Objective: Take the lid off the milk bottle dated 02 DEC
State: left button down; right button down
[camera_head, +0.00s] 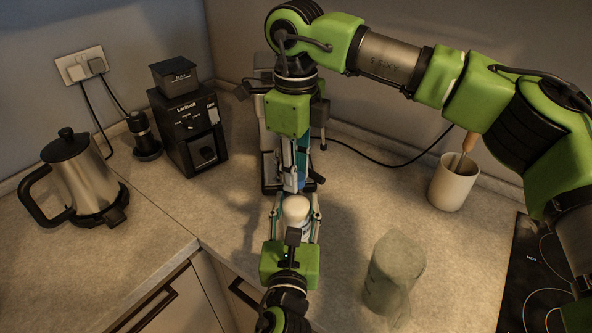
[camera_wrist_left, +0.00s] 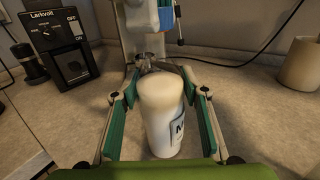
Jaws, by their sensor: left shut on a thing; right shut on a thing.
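A white milk bottle (camera_wrist_left: 164,128) with a dark-lettered label stands upright between the fingers of my left gripper (camera_head: 296,222). That gripper also shows in the left wrist view (camera_wrist_left: 160,100), shut on the bottle with a finger along each side. No date is readable on the label. The bottle's rounded cream top (camera_head: 296,206) appears to be its lid. My right gripper (camera_head: 294,186) reaches down from above with its fingertips at the far side of this top. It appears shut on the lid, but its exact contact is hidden.
A coffee grinder (camera_head: 190,125) and a steel kettle (camera_head: 82,170) stand at the left. A cream utensil holder (camera_head: 453,182) and a greenish translucent container (camera_head: 391,274) are at the right. A dark hob (camera_head: 530,275) lies at the far right. A coffee machine stands behind my right gripper.

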jog(key=n, duration=1.2)
jog(key=shift+r, duration=0.1)
jog(key=n, duration=0.4)
jog(key=shift+r, duration=0.2)
jog(key=shift+r, duration=0.95)
jog(key=shift+r, duration=0.1)
